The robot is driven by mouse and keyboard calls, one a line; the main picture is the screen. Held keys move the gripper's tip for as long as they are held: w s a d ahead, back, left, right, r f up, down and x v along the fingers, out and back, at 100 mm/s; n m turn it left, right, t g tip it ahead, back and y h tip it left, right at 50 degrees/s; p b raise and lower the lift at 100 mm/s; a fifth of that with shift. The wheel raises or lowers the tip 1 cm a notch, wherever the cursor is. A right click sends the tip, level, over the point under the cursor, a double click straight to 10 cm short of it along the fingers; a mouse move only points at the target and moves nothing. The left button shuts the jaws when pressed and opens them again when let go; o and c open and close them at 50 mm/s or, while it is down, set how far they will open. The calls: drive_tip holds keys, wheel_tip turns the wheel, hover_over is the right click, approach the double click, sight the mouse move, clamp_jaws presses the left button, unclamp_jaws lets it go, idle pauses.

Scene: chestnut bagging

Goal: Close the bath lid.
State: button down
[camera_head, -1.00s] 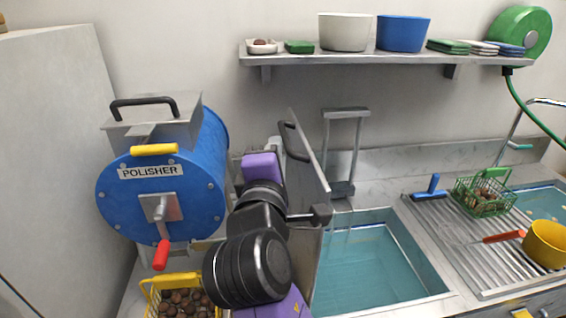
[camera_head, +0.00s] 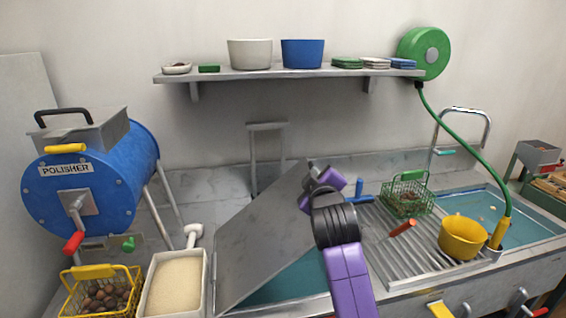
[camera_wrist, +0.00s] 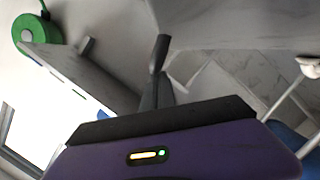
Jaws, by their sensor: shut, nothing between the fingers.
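The bath lid (camera_head: 258,235) is a flat grey metal panel. It stands tilted, its lower edge at the left and its raised edge leaning right over the bath. Blue-green water (camera_head: 290,284) of the bath shows beneath it. My gripper (camera_head: 309,168) is at the lid's raised far corner, shut with nothing held; I cannot tell whether it touches the lid. The lid's black handle is not clearly visible now. In the wrist view, the dark closed fingers (camera_wrist: 160,55) point to a grey surface (camera_wrist: 240,22), probably the lid.
Left of the lid are a white tub of grainy material (camera_head: 176,287), a yellow basket of chestnuts (camera_head: 82,301) and the blue polisher (camera_head: 85,190). Right are a ribbed drainboard (camera_head: 400,258), a green basket (camera_head: 405,200) and a yellow pot (camera_head: 463,238). A shelf (camera_head: 290,74) runs above.

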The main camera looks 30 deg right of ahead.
drive_tip(key=s+d+f+m+b, duration=0.1)
drive_tip(key=d+f+b, duration=0.3)
drive_tip(key=f, duration=0.4)
drive_tip(key=s+d+f+m+y+b, duration=0.1)
drive_tip(key=d+f+b, duration=0.3)
drive_tip(key=f, duration=0.5)
drive_tip(key=s+d+f+m+y+b, duration=0.1)
drive_tip(key=s+d+f+m+b, duration=0.1)
drive_tip(key=f, duration=0.7)
drive_tip(key=shift+s+d+f+m+b, duration=0.15)
drive_tip(key=shift+d+m+b, duration=0.65)
drive_tip(key=shift+d+b, duration=0.65)
drive_tip(key=shift+s+d+f, duration=0.1)
drive_tip(key=shift+d+f, duration=0.15)
drive_tip(key=shift+f, duration=0.55)
drive_tip(key=shift+s+f, duration=0.1)
drive_tip(key=shift+f, duration=0.05)
wheel_tip(320, 180, up, 6)
drive_tip(key=p, duration=0.4)
drive_tip(key=b+v, duration=0.1)
drive_tip(key=v, duration=0.8)
drive_tip(key=shift+a, duration=0.45)
drive_tip(key=shift+s+r, duration=0.15)
drive_tip(key=shift+r, duration=0.05)
